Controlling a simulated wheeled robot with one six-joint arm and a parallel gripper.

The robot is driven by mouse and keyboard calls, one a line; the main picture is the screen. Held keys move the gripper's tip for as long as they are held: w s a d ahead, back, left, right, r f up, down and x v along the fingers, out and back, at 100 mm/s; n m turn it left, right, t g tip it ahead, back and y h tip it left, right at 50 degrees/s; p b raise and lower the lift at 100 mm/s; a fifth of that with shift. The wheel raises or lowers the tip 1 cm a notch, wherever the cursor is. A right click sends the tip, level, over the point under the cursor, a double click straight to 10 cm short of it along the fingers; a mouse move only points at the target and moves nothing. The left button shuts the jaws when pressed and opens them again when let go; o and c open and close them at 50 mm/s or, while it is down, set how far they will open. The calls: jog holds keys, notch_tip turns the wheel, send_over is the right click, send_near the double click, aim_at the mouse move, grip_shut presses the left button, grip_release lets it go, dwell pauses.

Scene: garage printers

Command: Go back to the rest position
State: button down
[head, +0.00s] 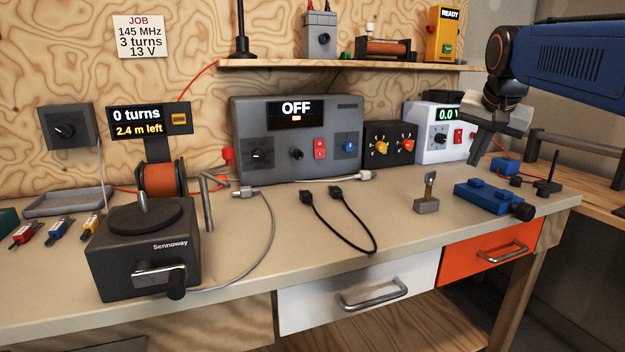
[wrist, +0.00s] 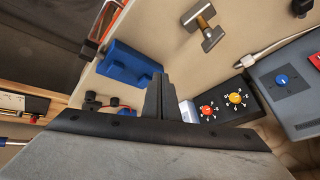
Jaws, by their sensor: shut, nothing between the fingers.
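My gripper (head: 478,150) is at the upper right of the head view, on my blue arm, pointing down above the right end of the workbench (head: 410,232). Its fingers are together with nothing between them. In the wrist view the closed fingers (wrist: 159,97) show at the centre. Behind the gripper stands the white meter box (head: 436,118), partly hidden by it. The blue vise-like block (head: 490,197) lies on the bench below and in front of the gripper, apart from it; it also shows in the wrist view (wrist: 130,64).
A small metal stand (head: 427,204) sits left of the blue block. The black box with knobs (head: 389,145) and grey OFF unit (head: 297,140) stand at the back. A black cable (head: 370,235) lies mid-bench. The winder (head: 145,245) is at left. A shelf (head: 340,65) hangs above.

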jog(key=s+a+f+n, duration=0.3)
jog(key=s+a+f, duration=0.1)
jog(key=s+f, duration=1)
jog(key=s+a+f+n+g+y, duration=0.1)
jog(key=s+a+f+n, duration=0.3)
jog(key=s+f, duration=1.1)
jog(key=shift+s+a, duration=0.3)
jog(key=shift+s, duration=0.15)
